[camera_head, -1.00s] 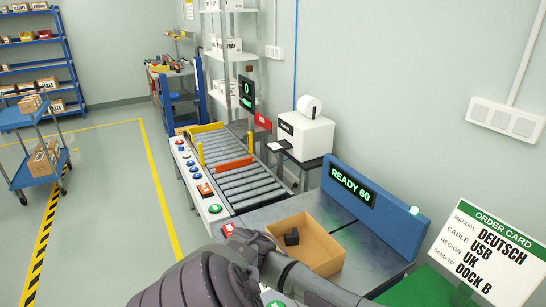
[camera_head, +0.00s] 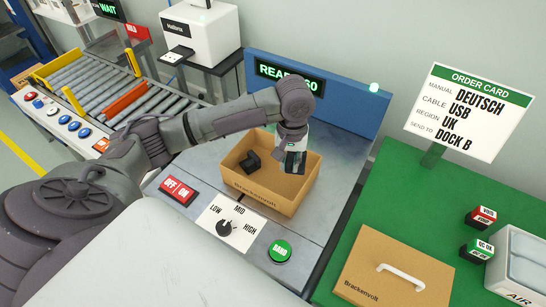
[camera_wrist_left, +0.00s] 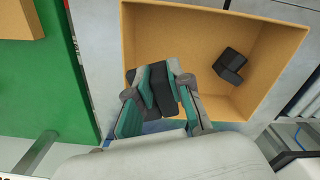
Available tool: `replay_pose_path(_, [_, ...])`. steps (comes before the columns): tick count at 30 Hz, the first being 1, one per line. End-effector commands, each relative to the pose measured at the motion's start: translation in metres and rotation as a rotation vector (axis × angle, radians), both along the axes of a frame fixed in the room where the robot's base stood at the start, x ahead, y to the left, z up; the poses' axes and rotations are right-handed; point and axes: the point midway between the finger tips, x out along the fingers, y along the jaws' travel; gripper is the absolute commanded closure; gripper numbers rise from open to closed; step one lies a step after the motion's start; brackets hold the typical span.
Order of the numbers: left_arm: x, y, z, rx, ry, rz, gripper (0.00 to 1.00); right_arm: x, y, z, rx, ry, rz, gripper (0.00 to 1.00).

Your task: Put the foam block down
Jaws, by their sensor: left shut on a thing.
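My left gripper (camera_head: 293,163) is over the right part of the open cardboard box (camera_head: 262,203). In the left wrist view the gripper (camera_wrist_left: 158,85) is shut on a dark grey block (camera_wrist_left: 160,93), which I take to be the foam block. I cannot tell from these views whether the block touches the box floor. A black angular object (camera_head: 250,162) lies in the box to the left of the gripper; it also shows in the left wrist view (camera_wrist_left: 230,66). My right gripper is not in view.
The box stands on a grey metal station with a READY 60 display (camera_head: 285,78). In front are a dial (camera_head: 224,228) and a green button (camera_head: 280,251). A green table (camera_head: 430,200) at right holds a cardboard lid (camera_head: 395,270) with a white handle. A roller conveyor (camera_head: 90,88) is at left.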

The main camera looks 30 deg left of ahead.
Motion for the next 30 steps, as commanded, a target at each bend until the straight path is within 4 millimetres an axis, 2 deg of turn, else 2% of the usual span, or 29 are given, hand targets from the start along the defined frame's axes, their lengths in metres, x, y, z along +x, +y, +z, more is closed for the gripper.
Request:
replay_pose_path(6, [0.000, 0.001, -0.039, 0.000, 0.005, 0.007, 0.94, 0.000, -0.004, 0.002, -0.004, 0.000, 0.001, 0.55])
replay_pose_path(14, [0.000, 0.000, -0.063, -0.001, 0.004, 0.005, 0.94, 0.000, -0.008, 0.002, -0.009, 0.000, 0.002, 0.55])
replay_pose_path(19, [0.000, 0.001, -0.087, 0.001, 0.004, 0.005, 0.94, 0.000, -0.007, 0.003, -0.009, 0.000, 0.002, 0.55])
replay_pose_path(30, [0.000, 0.000, -0.094, -0.001, 0.002, 0.004, 0.94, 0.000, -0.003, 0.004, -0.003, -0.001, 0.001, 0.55])
